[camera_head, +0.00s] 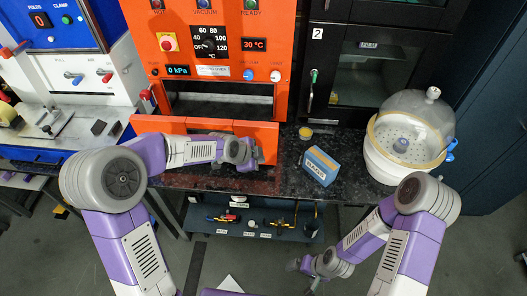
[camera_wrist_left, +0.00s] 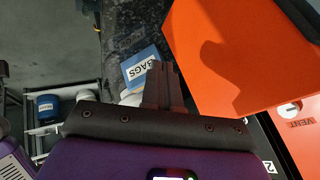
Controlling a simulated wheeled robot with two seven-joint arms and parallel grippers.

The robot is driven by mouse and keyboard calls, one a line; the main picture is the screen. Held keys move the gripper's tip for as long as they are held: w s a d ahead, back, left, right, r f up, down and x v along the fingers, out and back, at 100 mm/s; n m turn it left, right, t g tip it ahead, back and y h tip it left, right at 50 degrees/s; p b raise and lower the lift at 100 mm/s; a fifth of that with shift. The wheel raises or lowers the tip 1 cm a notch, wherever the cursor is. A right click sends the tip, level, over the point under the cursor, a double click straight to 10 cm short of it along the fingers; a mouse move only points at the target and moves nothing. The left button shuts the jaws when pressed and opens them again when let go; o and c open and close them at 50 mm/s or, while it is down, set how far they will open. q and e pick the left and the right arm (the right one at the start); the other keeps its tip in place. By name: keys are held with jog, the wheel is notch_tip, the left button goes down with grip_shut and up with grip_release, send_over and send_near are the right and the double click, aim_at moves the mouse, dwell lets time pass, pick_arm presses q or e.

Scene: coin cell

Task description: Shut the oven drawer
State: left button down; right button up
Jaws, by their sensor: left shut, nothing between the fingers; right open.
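The orange oven (camera_head: 220,45) stands at the back centre in the head view. Its orange drawer front (camera_head: 190,124) stands out from the body, with a dark opening between them. My left gripper (camera_head: 257,158) is shut and empty at the right part of the drawer front; the arm hides some of that front. In the left wrist view the shut fingers (camera_wrist_left: 163,85) are beside the large orange panel (camera_wrist_left: 235,50); I cannot tell whether they touch it. My right gripper (camera_head: 302,276) is open and empty, low in front of the counter.
A blue bags box (camera_head: 320,166) and a small yellow-topped jar (camera_head: 305,133) sit on the dark counter right of the drawer. A white domed vessel (camera_head: 400,165) stands further right. A black cabinet (camera_head: 370,75) is behind. A lower shelf (camera_head: 262,233) holds tools.

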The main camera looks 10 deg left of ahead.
aim_at(269, 153)
pick_arm(q)
jog(key=shift+w+d+f, duration=0.15)
jog(key=shift+w+f, duration=0.25)
jog(key=shift+w, duration=0.55)
jog(key=shift+w+d+f, duration=0.2)
jog(key=shift+w+f, duration=0.25)
jog(key=shift+w, duration=0.45)
jog(key=shift+w+d+f, duration=0.15)
jog(key=shift+w+f, duration=0.25)
jog(key=shift+w, duration=0.55)
